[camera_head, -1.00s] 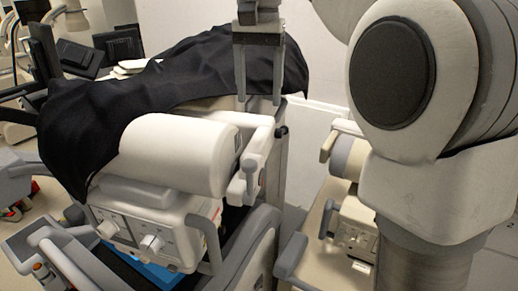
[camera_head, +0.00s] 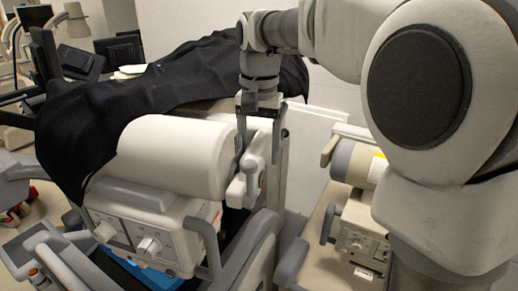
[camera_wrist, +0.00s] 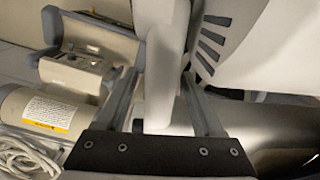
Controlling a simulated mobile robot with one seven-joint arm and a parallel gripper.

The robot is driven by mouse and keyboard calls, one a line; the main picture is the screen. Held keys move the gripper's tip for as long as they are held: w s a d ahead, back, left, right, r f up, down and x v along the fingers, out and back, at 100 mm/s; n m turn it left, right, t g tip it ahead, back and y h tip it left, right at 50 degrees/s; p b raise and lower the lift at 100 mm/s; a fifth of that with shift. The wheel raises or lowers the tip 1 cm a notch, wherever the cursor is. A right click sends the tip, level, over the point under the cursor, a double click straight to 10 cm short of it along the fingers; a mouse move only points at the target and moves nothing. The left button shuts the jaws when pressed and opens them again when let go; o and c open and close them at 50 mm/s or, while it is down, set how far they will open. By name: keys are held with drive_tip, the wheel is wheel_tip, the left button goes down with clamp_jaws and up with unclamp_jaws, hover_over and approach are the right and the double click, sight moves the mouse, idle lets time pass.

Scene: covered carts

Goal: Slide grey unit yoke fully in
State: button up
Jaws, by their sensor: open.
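A pale grey, bracket-like yoke (camera_head: 246,187) is at the right end of the large white cylinder (camera_head: 178,158) on the near cart's unit. I take it for the grey unit yoke. My gripper (camera_head: 258,142) points down over the yoke's upper part, its jaws apart. In the wrist view, a pale upright bar (camera_wrist: 163,70), which looks like part of the yoke, stands between the two fingers. Whether either finger touches it I cannot tell. The cylinder's body and the gripper hide how far the yoke reaches inward.
A black cloth (camera_head: 100,122) covers the cart behind the cylinder. The front panel (camera_head: 150,240) has knobs, and a grey handle (camera_head: 208,240) stands out from it. A second cart unit (camera_head: 355,230) is at the right, across a narrow gap. My arm fills the upper right.

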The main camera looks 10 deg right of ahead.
clamp_jaws()
idle(1.4)
